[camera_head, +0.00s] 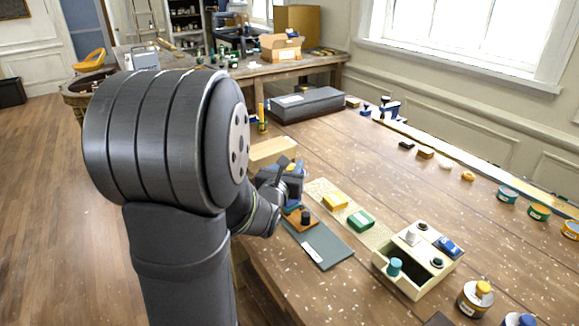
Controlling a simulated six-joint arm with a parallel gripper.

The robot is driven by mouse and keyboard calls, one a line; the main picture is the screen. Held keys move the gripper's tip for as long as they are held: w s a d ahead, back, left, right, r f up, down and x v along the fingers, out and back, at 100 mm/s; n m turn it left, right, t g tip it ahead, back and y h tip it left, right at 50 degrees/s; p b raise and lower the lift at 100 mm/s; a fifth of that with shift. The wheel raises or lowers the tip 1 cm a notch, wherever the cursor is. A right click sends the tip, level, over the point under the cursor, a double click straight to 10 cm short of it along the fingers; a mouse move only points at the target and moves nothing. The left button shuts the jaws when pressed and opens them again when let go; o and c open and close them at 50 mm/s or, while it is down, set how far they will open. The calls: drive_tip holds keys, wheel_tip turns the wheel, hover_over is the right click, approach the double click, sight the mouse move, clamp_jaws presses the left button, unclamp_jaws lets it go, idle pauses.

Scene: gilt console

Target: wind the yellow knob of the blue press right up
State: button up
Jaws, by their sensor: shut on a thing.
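My gripper (286,188) is at the left edge of the wooden table, at the end of my dark arm, which fills the left of the head view. The blue press (292,207) shows only as small blue parts right at the gripper; the gripper hides most of it. A small patch of yellow (290,167) shows at the top of the gripper and looks like part of the yellow knob. The jaws are shut on the knob, but the fingertips are too small and covered to see clearly. The knob's height on the press cannot be told.
An orange-brown block with a black knob (305,217) stands close by on a grey-green mat (325,246). Yellow (334,201) and green (360,220) blocks lie to the right. A cream compartment box (409,286) stands at the front right.

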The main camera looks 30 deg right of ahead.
drive_tip(key=shift+f, duration=0.15)
drive_tip(key=o, duration=1)
drive_tip(key=v, duration=1.7)
drive_tip(key=shift+s+a, duration=0.1)
drive_tip(key=shift+a, duration=0.15)
